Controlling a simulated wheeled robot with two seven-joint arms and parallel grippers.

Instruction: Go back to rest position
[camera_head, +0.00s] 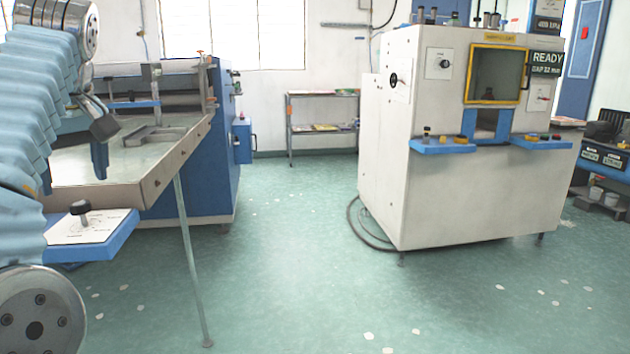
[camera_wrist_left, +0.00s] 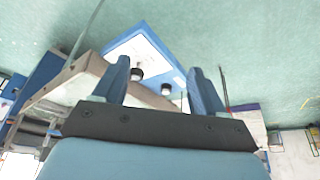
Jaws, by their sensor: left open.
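My left gripper (camera_head: 99,162) is at the left of the head view, at the end of my pale blue sleeved arm. In the left wrist view its two blue fingers (camera_wrist_left: 160,72) stand apart with nothing between them. In the head view it appears in front of the table-topped machine (camera_head: 160,185); I cannot tell its exact gap from the tabletop. My right gripper is not in view.
A blue panel (camera_head: 118,240) with a black knob juts from the near machine, close to my left arm. A thin table leg (camera_head: 190,260) reaches the floor. A white machine (camera_head: 470,190) with a READY display stands right. Green floor between them is open.

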